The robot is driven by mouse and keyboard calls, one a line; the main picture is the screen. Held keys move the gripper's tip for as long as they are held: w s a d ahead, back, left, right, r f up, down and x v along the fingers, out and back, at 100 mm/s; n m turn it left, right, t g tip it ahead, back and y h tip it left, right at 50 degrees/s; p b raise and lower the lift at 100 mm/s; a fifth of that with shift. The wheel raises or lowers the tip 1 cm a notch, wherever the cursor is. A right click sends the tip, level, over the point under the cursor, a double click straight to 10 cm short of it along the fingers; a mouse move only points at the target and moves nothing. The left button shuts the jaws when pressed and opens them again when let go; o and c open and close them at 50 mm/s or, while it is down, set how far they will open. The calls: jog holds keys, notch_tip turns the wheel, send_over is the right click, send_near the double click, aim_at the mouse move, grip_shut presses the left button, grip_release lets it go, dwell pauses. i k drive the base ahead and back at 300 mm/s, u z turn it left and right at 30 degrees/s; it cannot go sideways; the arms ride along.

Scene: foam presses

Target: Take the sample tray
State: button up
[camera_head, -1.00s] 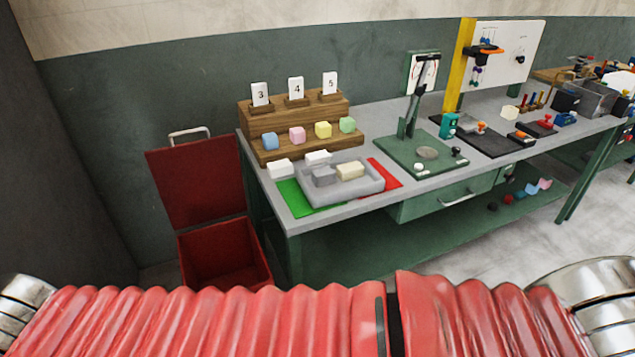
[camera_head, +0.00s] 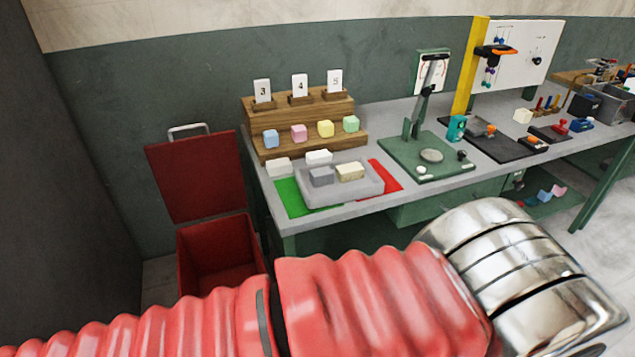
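The grey sample tray (camera_head: 358,191) lies on the near left part of the workbench. It rests across a green mat (camera_head: 288,199) on its left and a red mat (camera_head: 384,175) on its right. A grey block (camera_head: 321,177) and a cream block (camera_head: 350,172) sit in it. White blocks (camera_head: 279,167) lie just behind the tray, apart from my arm. My red ribbed arm sleeve and a silver joint fill the lower foreground, nearer to me than the bench. My gripper is out of view.
A wooden stepped rack (camera_head: 300,112) with coloured blocks and number cards stands behind the tray. A green press (camera_head: 428,150) with a lever stands to its right. An open red bin (camera_head: 218,250) stands on the floor left of the bench (camera_head: 370,207).

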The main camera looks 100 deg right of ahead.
aim_at(372, 185)
jog(key=u, duration=0.3)
jog(key=k, duration=2.4)
jog(key=z, duration=1.45)
